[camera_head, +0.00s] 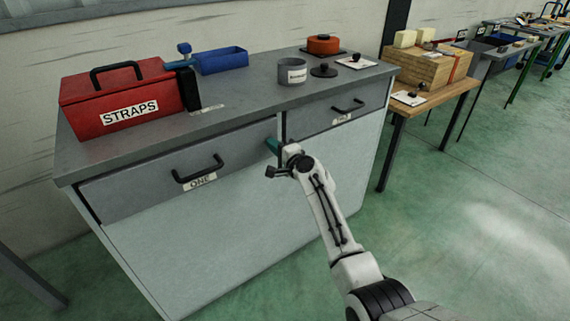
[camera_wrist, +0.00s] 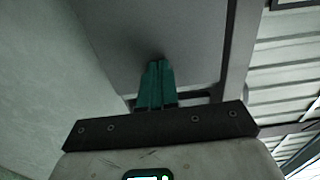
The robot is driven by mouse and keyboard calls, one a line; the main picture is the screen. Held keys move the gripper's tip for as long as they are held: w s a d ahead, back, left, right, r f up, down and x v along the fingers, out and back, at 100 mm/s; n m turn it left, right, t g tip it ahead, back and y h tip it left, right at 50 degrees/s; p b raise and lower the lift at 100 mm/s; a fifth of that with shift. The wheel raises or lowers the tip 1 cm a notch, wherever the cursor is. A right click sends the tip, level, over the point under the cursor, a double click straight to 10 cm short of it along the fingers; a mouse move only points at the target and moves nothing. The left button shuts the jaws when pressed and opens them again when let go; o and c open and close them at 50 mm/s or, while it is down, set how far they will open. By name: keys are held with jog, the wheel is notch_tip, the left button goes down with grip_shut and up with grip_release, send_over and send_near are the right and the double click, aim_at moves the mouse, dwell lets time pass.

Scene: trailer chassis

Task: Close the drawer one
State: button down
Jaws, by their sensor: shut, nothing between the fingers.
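Drawer one (camera_head: 150,178) is the grey left drawer of the cabinet, with a black bar handle (camera_head: 198,172) and a label reading ONE. Its front sits close to the cabinet, with a dark gap at its left end; I cannot tell whether it is fully flush. My gripper (camera_head: 272,146) is at the drawer's right end, well to the right of the handle. In the wrist view its teal fingers (camera_wrist: 157,66) are shut together and empty. Their tips are at or very near a grey panel (camera_wrist: 180,35); contact is not clear.
A second drawer (camera_head: 325,117) with its own handle is on the right. On the cabinet top (camera_head: 235,108) are a red STRAPS box (camera_head: 120,100), a blue tray (camera_head: 221,60), a grey tin (camera_head: 292,73) and an orange item (camera_head: 323,44). Green floor is open at the right.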

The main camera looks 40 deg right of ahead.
jog(key=w, duration=0.2)
jog(key=w+b, duration=0.1)
jog(key=shift+r, duration=0.25)
jog(key=shift+w+a+r, duration=0.1)
